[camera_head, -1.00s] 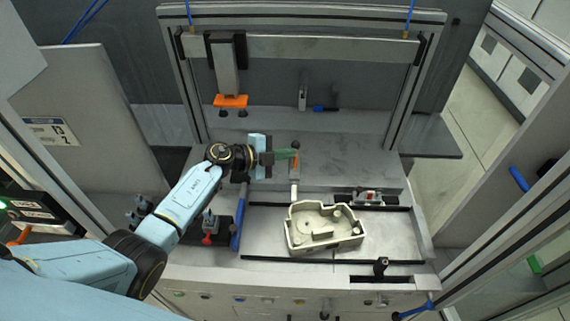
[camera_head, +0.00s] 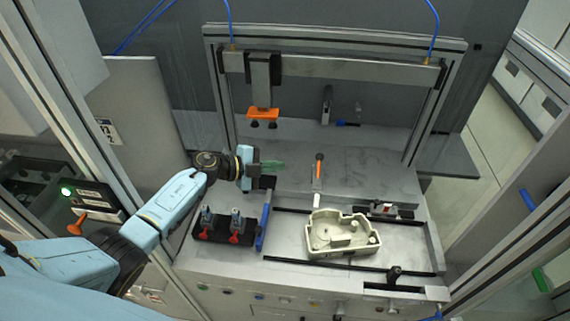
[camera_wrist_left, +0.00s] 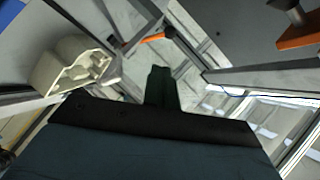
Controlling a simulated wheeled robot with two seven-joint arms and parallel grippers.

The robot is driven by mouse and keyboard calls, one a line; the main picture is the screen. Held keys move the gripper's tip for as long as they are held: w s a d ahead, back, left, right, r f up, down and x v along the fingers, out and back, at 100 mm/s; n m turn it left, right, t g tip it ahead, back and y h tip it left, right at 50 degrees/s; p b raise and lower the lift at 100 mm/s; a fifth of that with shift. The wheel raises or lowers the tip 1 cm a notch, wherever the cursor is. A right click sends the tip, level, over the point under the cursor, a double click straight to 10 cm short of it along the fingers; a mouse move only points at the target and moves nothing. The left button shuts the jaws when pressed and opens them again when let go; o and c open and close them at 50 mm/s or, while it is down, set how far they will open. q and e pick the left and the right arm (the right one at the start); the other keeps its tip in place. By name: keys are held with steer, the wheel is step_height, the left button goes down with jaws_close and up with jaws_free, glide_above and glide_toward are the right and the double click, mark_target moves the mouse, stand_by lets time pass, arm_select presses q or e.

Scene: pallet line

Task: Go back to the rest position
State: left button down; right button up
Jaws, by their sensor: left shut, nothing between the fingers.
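My left arm comes in from the left in the head view. Its gripper (camera_head: 272,167) is shut and empty, held above the station's work surface, left of an orange-tipped part (camera_head: 318,168). In the left wrist view the dark fingers (camera_wrist_left: 161,88) are together with nothing between them. My right gripper is in neither view. A cream-coloured housing (camera_head: 341,249) sits on the fixture at the front right of the gripper, apart from it. The housing also shows in the left wrist view (camera_wrist_left: 68,72).
A frame (camera_head: 335,67) with an orange suction tool (camera_head: 262,113) stands over the back. Two grey tools with red parts stand in a black holder (camera_head: 211,233) left of a blue bar (camera_head: 263,227). A black clamp (camera_head: 393,277) is at the front edge.

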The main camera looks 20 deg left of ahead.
arm_select(q)
steer(key=s+a+r+n+t+y, duration=0.3)
steer(key=s+r+n+t+y, duration=0.3)
steer(key=n+y, duration=0.7)
steer(key=s+d+f+n+g+h, duration=0.1)
steer(key=s+d+f+n+g, duration=0.2)
steer(key=s, duration=0.7)
steer(key=s+d+f+n+g+h, duration=0.1)
steer(key=s+d+f+g, duration=0.1)
steer(key=s+g, duration=0.55)
steer(key=s+d+f+n+g+h, duration=0.1)
steer(key=s+d+f+n+g, duration=0.15)
steer(key=s, duration=0.85)
step_height(320, 180, down, 30)
steer(key=s+b, duration=0.1)
steer(key=b, duration=0.7)
steer(key=s+a+f+g+b, duration=0.1)
steer(key=s+f+b, duration=0.3)
steer(key=s+f, duration=0.4)
steer(key=s+a+f+g+b, duration=0.1)
steer(key=s+f+b, duration=0.3)
steer(key=s+f, duration=0.5)
step_height(320, 180, down, 8)
steer(key=shift+a+r+m, duration=0.2)
steer(key=shift+a+m, duration=0.15)
steer(key=shift+a, duration=0.05)
